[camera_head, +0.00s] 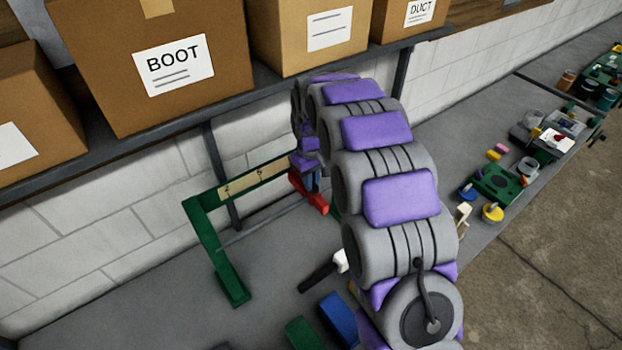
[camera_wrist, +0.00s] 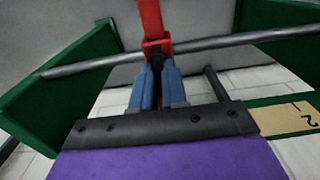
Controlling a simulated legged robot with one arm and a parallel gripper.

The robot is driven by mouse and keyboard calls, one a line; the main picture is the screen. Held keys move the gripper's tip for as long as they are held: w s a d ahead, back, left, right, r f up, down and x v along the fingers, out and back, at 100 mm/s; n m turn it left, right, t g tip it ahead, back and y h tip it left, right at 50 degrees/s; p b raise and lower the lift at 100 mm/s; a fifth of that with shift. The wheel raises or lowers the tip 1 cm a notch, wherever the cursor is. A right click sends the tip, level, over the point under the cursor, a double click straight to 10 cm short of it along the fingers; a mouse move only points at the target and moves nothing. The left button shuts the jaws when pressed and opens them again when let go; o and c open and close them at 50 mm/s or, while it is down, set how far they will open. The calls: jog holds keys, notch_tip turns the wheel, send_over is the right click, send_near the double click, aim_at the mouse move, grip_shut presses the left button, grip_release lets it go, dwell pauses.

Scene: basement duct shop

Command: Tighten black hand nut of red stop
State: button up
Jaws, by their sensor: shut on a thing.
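The red stop (camera_head: 308,190) sits at the green frame (camera_head: 207,202) with the numbered scale strip (camera_head: 253,177), near the wall. In the wrist view the red stop (camera_wrist: 152,25) meets a grey rod that crosses the picture. My gripper (camera_wrist: 155,72) has two blue fingers closed on the black hand nut (camera_wrist: 155,62), just below the red stop. The fingers hide most of the nut. In the head view my gripper (camera_head: 312,178) is largely hidden behind my arm, and the nut cannot be made out.
A shelf with cardboard boxes (camera_head: 160,60) hangs above the bench. A black-handled tool (camera_head: 318,275), a blue block (camera_head: 338,318) and a green block (camera_head: 303,333) lie near my arm. Several small parts and a green plate (camera_head: 497,183) lie along the bench at right.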

jog(key=shift+m+b, duration=0.35)
jog(key=shift+m, duration=0.05)
grip_shut()
jog(key=m+b, duration=0.1)
jog(key=m, duration=0.2)
jog(key=shift+b, duration=0.4)
jog(key=m+b, duration=0.2)
jog(key=m, duration=0.8)
jog(key=shift+d+r+b, duration=0.1)
jog(key=shift+b, duration=0.2)
jog(key=shift+m, duration=2)
jog(key=o, duration=0.7)
grip_release()
jog(key=shift+a, duration=0.2)
